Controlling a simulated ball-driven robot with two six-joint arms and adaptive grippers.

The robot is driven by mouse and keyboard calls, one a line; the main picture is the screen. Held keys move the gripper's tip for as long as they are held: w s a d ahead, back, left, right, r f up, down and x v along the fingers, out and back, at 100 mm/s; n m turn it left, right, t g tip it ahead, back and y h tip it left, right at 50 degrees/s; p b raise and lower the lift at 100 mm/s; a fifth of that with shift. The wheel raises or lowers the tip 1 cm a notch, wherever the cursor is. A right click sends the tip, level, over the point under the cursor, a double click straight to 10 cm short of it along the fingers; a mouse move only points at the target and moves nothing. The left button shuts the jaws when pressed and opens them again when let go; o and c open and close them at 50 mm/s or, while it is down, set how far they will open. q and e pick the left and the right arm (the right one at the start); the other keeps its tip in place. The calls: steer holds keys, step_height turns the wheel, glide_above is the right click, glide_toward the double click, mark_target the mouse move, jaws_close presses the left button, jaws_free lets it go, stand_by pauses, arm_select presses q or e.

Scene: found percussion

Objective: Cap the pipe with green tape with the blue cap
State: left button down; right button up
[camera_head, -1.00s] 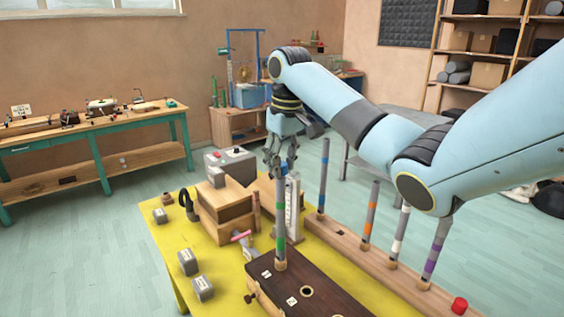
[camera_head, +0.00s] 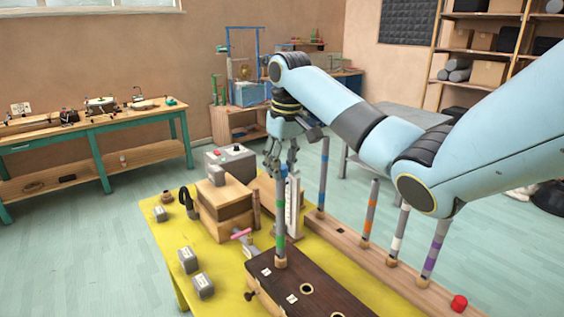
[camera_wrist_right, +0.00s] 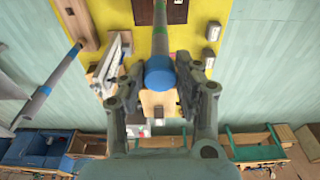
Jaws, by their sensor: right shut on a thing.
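The pipe with green tape (camera_head: 280,222) stands upright in a hole of the dark wooden block (camera_head: 318,286). My right gripper (camera_head: 279,168) is at the top of this pipe, pointing down. In the wrist view the blue cap (camera_wrist_right: 160,75) is between the two fingers of my right gripper (camera_wrist_right: 160,88), which is shut on it. The cap is in line with the pipe's upper end and appears to touch it. How far it sits over the pipe cannot be told. My left gripper is not in view.
A wooden rack (camera_head: 345,240) to the right holds several upright taped pipes, with a red cap (camera_head: 459,303) at its near end. Wooden boxes (camera_head: 225,205) and a white upright gauge (camera_head: 292,205) stand close by the green-taped pipe. Small grey blocks lie on the yellow table (camera_head: 225,262).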

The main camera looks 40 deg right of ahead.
mark_target(284, 169)
steer(key=shift+f, duration=1)
steer(key=o, duration=0.9)
steer(key=shift+c, duration=0.2)
steer(key=shift+s+r, duration=0.25)
steer(key=shift+r, duration=1.6)
steer(key=shift+s+r, duration=0.2)
steer(key=shift+r, duration=1.65)
steer(key=shift+a, duration=0.1)
